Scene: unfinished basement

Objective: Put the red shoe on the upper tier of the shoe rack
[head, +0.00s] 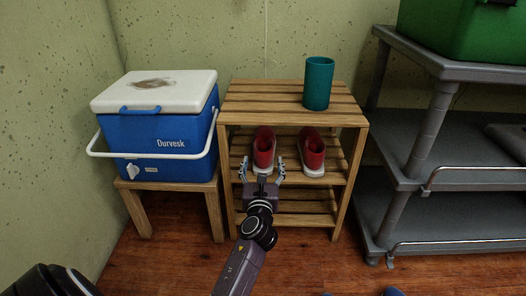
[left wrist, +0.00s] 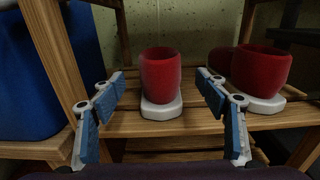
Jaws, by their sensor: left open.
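The slatted wooden shoe rack (head: 240,104) stands against the wall. Two red shoes with white soles sit side by side on its middle shelf, heels toward me: a left red shoe (head: 264,142) and a right red shoe (head: 313,150). My left gripper (head: 263,166) is open and empty in front of the left shoe. In the left wrist view the left shoe (left wrist: 160,78) shows between the spread fingers (left wrist: 163,88), a little beyond them. The right shoe (left wrist: 262,72) is behind and right of the right finger.
A teal cup (head: 318,84) stands on the right of the rack's top; the top's left part is clear. A blue cooler (head: 150,130) on a wooden stool is left. A grey shelf unit (head: 440,65) with a green bin (head: 460,30) is right.

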